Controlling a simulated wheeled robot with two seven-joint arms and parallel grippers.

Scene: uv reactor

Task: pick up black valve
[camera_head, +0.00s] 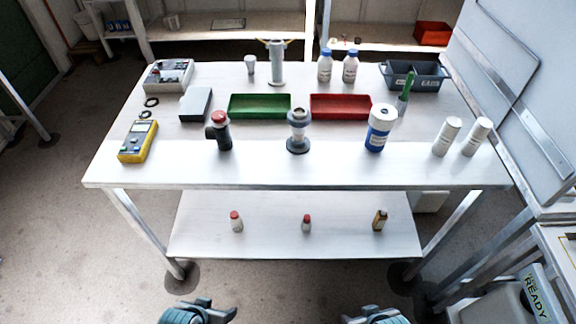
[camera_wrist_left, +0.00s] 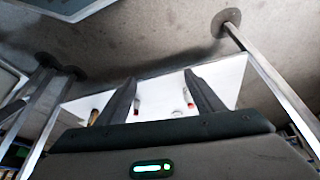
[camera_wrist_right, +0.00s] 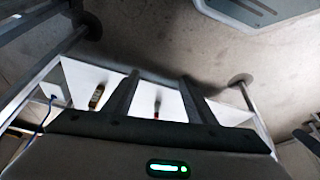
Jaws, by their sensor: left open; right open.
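The black valve (camera_head: 222,136) looks like a dark upright body with a red top and a side stub. It stands on the upper table top, left of centre, in front of the green tray. My left gripper (camera_head: 204,310) and my right gripper (camera_head: 376,314) show at the bottom edge of the head view, in front of the table and well away from the valve. In the left wrist view my left gripper (camera_wrist_left: 160,76) has its fingers apart and empty. In the right wrist view my right gripper (camera_wrist_right: 159,76) is also open and empty. The valve is in neither wrist view.
A green tray (camera_head: 260,95), a red tray (camera_head: 340,95), a grey-and-clear device (camera_head: 298,140), a blue-white jar (camera_head: 378,136) and a yellow meter (camera_head: 138,142) share the table top (camera_head: 270,172). The lower shelf (camera_head: 270,238) holds small bottles. The table's front strip is clear.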

